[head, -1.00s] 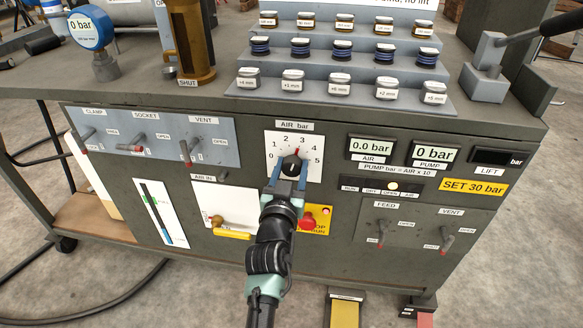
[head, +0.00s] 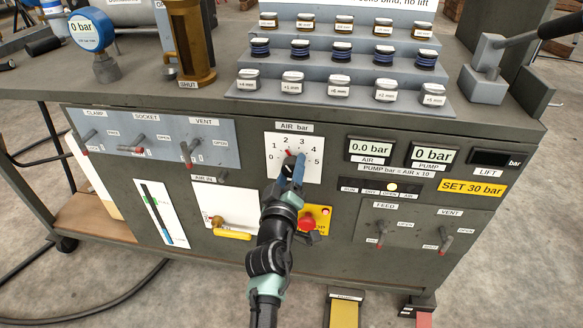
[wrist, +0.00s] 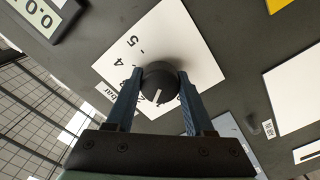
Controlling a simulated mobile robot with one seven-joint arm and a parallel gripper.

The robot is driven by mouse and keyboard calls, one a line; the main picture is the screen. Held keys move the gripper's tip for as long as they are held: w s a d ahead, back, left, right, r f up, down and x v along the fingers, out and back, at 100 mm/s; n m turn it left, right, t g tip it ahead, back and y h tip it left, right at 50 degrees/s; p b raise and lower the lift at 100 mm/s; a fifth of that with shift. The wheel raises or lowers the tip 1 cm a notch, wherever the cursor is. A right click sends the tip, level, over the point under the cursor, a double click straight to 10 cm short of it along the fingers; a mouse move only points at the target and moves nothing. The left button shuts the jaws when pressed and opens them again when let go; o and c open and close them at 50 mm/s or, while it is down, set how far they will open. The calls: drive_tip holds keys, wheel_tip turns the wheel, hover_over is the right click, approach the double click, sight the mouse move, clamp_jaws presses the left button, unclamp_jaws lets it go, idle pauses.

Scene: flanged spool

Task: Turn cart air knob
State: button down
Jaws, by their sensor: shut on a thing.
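The cart air knob (wrist: 160,84) is a dark round knob with a white line on its face, on the white AIR bar dial plate (head: 310,174) marked 0 to 5. My gripper (wrist: 159,92) is shut on the knob, one blue finger on each side. In the head view my gripper (head: 293,168) covers most of the knob. A small red mark shows at the knob's upper left, roughly toward 1 to 2; the exact reading is hard to tell.
The AIR display (head: 370,147) reads 0.0 bar and the PUMP display (head: 435,154) 0 bar. A red stop button (head: 307,223) and a yellow-handled valve (head: 232,234) are close to my arm. A SET 30 bar label (head: 473,187) is at right.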

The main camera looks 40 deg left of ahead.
drive_tip(key=n, duration=0.5)
drive_tip(key=shift+n+p, duration=0.4)
drive_tip(key=n+p, duration=0.1)
drive_tip(key=n, duration=0.4)
drive_tip(key=shift+n, duration=0.6)
drive_tip(key=shift+c, duration=1.4)
unclamp_jaws()
drive_tip(key=p+v, duration=0.3)
drive_tip(key=v, duration=1)
drive_tip(key=shift+p, duration=0.4)
